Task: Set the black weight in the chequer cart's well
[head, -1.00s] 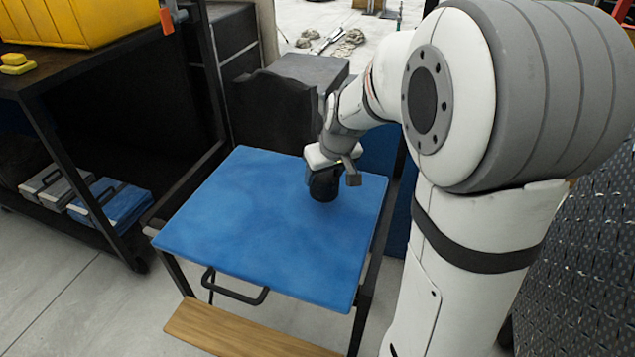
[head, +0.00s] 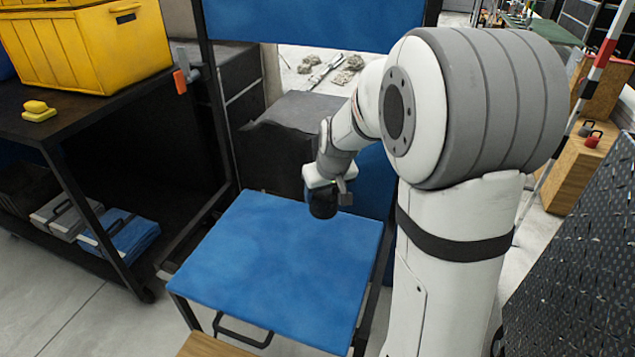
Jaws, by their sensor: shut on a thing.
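The black weight (head: 322,204) hangs in my gripper (head: 325,185), a dark rounded body just below the pale gripper housing. My gripper is shut on it, and its jaws are mostly hidden by the housing and the weight. The weight shows above the far edge of the blue-topped table (head: 270,265), apart from the top as far as I can tell. A dark panel with a studded pattern (head: 590,250) stands at the right edge, cut off by the frame. I cannot tell whether it is part of the chequer cart. No well is visible.
A dark workbench (head: 100,100) at the left bears a yellow crate (head: 95,50). A grey-topped black cabinet (head: 300,110) stands behind the blue table. A wooden box (head: 575,170) with small weights (head: 592,140) stands at the right. The blue tabletop is bare.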

